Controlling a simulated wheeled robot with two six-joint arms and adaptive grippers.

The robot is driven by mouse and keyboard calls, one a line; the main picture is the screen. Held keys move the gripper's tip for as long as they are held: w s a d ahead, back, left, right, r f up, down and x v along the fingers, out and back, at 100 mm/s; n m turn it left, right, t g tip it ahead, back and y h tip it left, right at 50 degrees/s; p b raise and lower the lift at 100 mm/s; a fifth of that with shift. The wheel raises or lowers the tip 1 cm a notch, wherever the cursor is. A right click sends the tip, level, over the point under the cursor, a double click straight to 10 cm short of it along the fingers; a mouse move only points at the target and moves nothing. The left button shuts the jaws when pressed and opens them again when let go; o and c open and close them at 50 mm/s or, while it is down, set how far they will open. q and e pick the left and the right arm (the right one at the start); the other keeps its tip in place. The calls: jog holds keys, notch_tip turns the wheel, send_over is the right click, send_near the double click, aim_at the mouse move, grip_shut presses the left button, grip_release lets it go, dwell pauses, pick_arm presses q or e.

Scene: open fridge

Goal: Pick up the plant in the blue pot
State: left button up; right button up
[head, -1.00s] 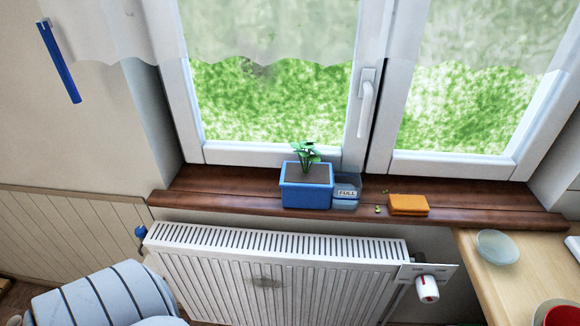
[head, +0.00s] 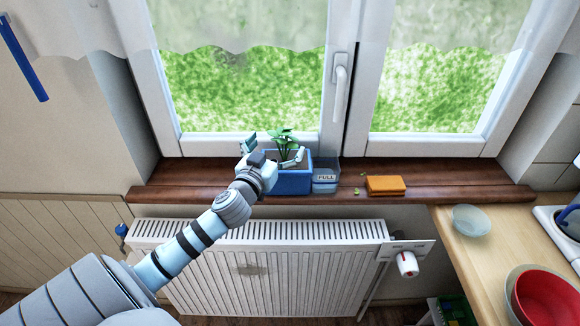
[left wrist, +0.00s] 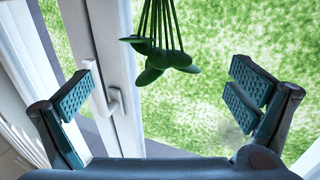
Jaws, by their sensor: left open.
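The plant (head: 285,137) has green leaves and stands in a blue rectangular pot (head: 294,183) on the windowsill. My left gripper (head: 274,150) is open at the pot's front left, its fingers spread to either side of the plant in the picture. It partly covers the pot's left side and the soil. In the left wrist view, the plant's stems and leaves (left wrist: 160,45) hang from the top edge, between and beyond the open fingers (left wrist: 163,88). The pot is not seen there. My right gripper is in neither view.
A clear box marked FULL (head: 325,180) stands right against the pot. An orange sponge (head: 386,185) lies farther right on the brown windowsill (head: 450,190). The window frame rises behind. A radiator (head: 260,235) is below, and a counter with bowls is at right.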

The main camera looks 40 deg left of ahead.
aim_at(286, 134)
pick_arm(q)
jog(key=p+x, duration=0.1)
jog(key=x, duration=0.3)
jog(key=shift+w+r, duration=0.15)
jog(key=shift+w, duration=0.2)
jog(key=shift+w+f, duration=0.2)
jog(key=shift+w, duration=0.2)
jog(key=shift+s, duration=0.15)
jog(key=c, duration=1.6)
jog(key=shift+r, duration=0.15)
jog(key=shift+c, duration=0.5)
